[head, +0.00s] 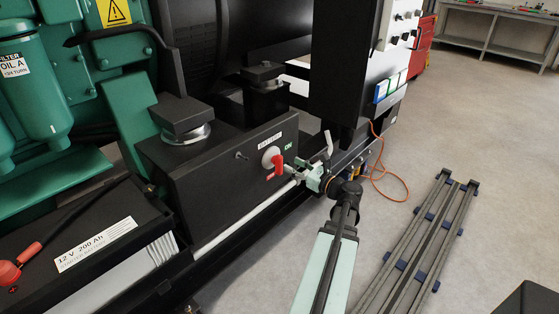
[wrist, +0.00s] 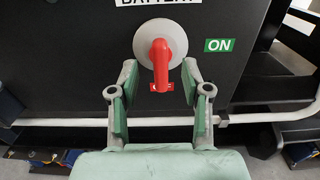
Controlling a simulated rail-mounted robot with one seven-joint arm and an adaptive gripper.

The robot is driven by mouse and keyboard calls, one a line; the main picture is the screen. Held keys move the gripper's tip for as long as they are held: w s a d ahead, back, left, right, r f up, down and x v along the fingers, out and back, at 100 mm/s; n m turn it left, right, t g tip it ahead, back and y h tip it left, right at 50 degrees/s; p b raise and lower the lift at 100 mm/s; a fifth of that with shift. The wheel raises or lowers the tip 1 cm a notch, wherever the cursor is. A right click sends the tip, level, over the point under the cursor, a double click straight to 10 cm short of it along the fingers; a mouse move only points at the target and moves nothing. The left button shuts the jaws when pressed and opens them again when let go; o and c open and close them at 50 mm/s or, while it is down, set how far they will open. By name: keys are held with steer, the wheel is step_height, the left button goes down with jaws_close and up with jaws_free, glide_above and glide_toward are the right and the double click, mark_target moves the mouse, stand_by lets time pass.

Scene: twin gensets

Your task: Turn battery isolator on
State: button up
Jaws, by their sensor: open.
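The battery isolator is a red handle (wrist: 161,62) on a round grey base (wrist: 160,38), set in a dark panel under a "BATTERY" label. The handle points down, over a red label (wrist: 162,87) whose text it partly hides. A green "ON" label (wrist: 219,45) is to the right of the base. In the head view the red handle (head: 276,166) is on the side of the black box. My gripper (wrist: 159,72) is open, with one finger on each side of the handle, and gaps show on both sides. In the head view my gripper (head: 308,163) is just right of the handle.
A pale pipe (head: 245,213) runs along below the panel. A black battery (head: 85,235) with a red terminal is at the lower left. An orange cable (head: 393,190) and a grey rack (head: 425,240) lie on the floor to the right.

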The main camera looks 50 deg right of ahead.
mark_target(282, 160)
steer(key=w, duration=0.7)
steer(key=shift+w+d+b, duration=0.2)
steer(key=shift+d+b, duration=0.15)
steer(key=shift+b, duration=0.05)
jaws_close()
